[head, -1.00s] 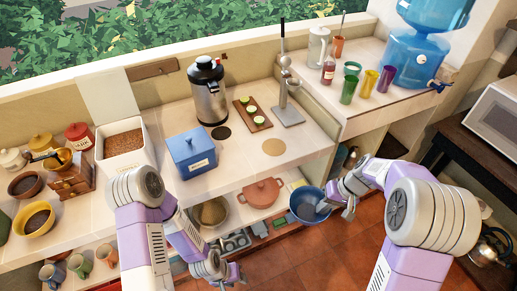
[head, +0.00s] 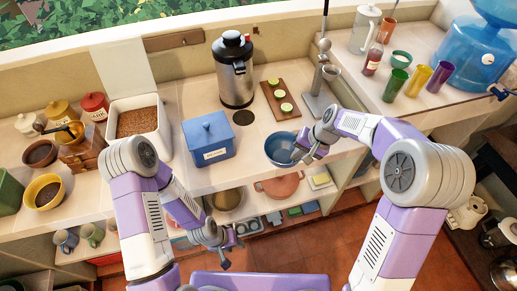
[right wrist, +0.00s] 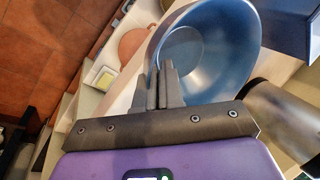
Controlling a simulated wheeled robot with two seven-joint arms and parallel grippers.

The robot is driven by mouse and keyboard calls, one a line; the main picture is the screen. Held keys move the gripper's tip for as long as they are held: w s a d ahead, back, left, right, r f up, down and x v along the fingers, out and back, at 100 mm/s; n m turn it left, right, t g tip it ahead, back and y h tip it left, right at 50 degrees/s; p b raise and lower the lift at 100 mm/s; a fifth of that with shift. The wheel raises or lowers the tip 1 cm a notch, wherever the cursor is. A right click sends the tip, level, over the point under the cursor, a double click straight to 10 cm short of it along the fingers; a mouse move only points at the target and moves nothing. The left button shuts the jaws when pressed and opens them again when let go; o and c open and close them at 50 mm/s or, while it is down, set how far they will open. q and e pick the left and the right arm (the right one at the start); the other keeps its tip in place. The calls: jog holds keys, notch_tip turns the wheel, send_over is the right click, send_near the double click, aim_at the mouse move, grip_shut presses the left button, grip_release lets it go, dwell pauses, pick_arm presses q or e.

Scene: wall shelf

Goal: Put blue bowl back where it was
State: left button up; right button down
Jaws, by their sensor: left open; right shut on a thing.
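The blue bowl (head: 281,147) is at the front of the counter (head: 255,172), right of the blue lidded box. My right gripper (head: 302,152) is shut on its rim on the right side. In the right wrist view the fingers (right wrist: 165,88) pinch the wall of the bowl (right wrist: 212,45), and its inside looks empty. I cannot tell whether the bowl touches the counter or hangs just above it. The tan round spot seen earlier on the counter is hidden, apparently behind the bowl. My left gripper (head: 222,245) is open and empty, low in front of the shelf.
The blue lidded box (head: 208,139) stands left of the bowl. Behind are a steel dispenser (head: 234,70), a board with lime halves (head: 281,98) and a metal press (head: 319,100). A terracotta pot (head: 282,186) sits on the shelf below. Cups and a water jug stand right.

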aim_at(271, 137)
jog(key=w+a+r+m, duration=0.1)
jog(key=a, duration=0.1)
jog(key=w+a+r+m+t, duration=0.1)
jog(key=w+a+r+m, duration=0.1)
jog(key=a, duration=0.1)
jog(key=w+a+r+m+h+b, duration=0.1)
jog(key=w+a, duration=0.1)
jog(key=a, duration=0.1)
jog(key=shift+w+a+r+m+t, duration=0.1)
jog(key=shift+a+r+m+t, duration=0.1)
jog(key=shift+r+m+t, duration=0.15)
jog(key=shift+w+a, duration=0.1)
jog(key=shift+a, duration=0.05)
notch_tip(271, 137, down, 10)
jog(key=shift+r+b, duration=0.15)
jog(key=shift+b, duration=0.7)
jog(key=c, duration=1.3)
grip_release()
jog(key=shift+f, duration=0.2)
jog(key=shift+o, duration=0.2)
jog(key=shift+r, duration=0.1)
